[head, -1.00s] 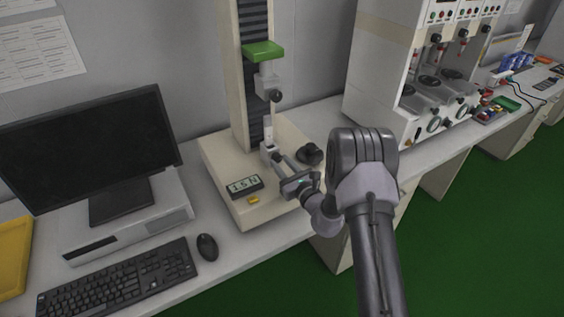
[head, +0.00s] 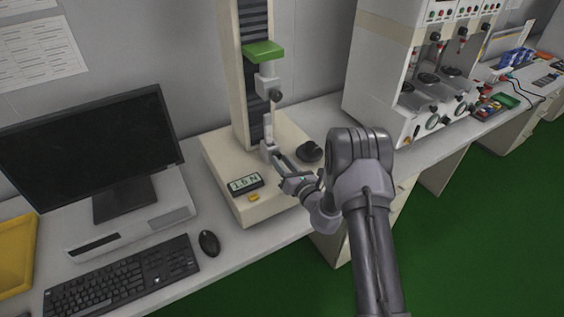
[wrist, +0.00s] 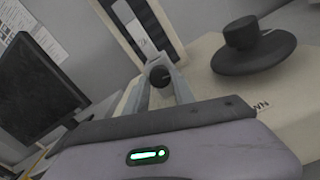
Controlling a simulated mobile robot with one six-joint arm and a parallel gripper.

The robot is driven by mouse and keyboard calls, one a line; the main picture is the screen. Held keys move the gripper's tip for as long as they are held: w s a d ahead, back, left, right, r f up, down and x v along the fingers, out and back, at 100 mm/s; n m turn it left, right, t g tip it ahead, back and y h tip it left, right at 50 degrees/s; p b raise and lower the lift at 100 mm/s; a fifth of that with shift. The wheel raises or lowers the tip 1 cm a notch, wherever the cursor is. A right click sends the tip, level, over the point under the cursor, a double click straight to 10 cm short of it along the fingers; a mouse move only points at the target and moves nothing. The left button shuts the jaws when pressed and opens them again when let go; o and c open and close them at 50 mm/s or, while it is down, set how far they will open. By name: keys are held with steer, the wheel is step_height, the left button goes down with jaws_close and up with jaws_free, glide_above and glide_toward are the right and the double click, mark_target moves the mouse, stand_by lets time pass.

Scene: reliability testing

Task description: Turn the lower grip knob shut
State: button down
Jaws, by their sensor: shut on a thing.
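The tensile tester (head: 222,170) stands on the bench with an upper grip and a lower grip on its column. The lower grip (head: 267,149) is a pale block above the base. Its dark round knob (wrist: 159,76) shows in the wrist view between my fingertips. My gripper (head: 277,156) reaches in from the right and is shut on that knob; it also shows in the wrist view (wrist: 161,84). The head view hides the lower knob behind my fingers. The upper grip (head: 267,82) has its own dark knob (head: 276,95) and sits under a green crosshead (head: 264,51).
A black round object (head: 310,151) stands on the tester base right of my gripper. A display (head: 246,183) and a yellow button (head: 253,198) are at the base front. A monitor (head: 95,150), keyboard (head: 120,276) and mouse (head: 209,243) are left; a large machine (head: 385,75) is right.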

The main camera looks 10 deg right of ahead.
steer(key=c, duration=1.1)
jaws_free()
steer(key=shift+o, duration=0.2)
steer(key=shift+s, duration=0.1)
steer(key=p+v, duration=0.2)
steer(key=v, duration=1.5)
steer(key=shift+s, duration=0.1)
